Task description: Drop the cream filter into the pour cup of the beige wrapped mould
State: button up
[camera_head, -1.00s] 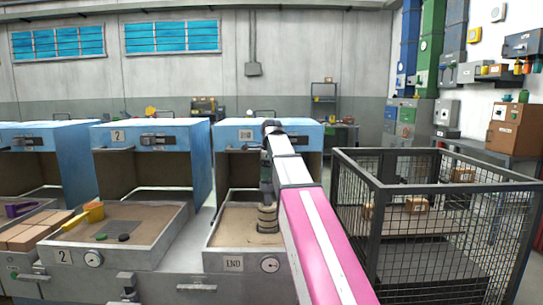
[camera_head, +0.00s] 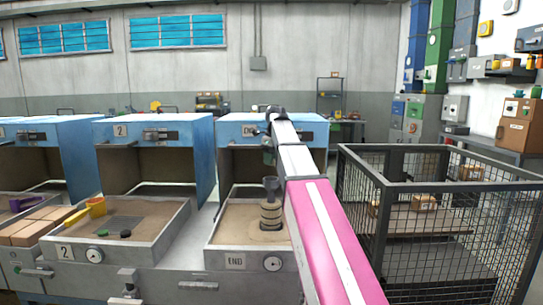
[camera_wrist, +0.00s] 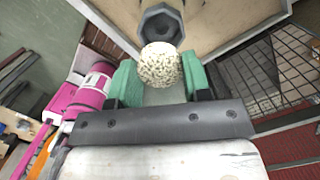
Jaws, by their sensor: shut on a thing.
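The cream filter (camera_wrist: 160,65) is a pale speckled round piece. My gripper (camera_wrist: 160,80) is shut on it, with green finger pads at either side. The pour cup (camera_wrist: 161,24) is dark and many-sided, and shows just past the filter in the wrist view. The filter covers its near edge in the picture and is outside its opening. In the head view the beige wrapped mould (camera_head: 270,216) stands upright in the END tray, with the dark cup (camera_head: 271,184) on top. My arm hides part of the mould's right side, and the filter cannot be made out there.
The END tray (camera_head: 222,241) holds sand under a blue hood (camera_head: 232,132). Tray 2 (camera_head: 120,252), to its left, holds small dark and green pieces and a yellow tool (camera_head: 95,206). A wire cage (camera_head: 440,220) with boxes stands to the right.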

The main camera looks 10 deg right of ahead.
aim_at(274, 161)
jog(key=shift+f, duration=2.95)
jog(key=o, duration=1)
jog(key=r, duration=0.7)
jog(key=s+d+r, duration=0.1)
jog(key=r, duration=0.2)
jog(key=shift+r, duration=0.4)
jog(key=shift+a, duration=0.1)
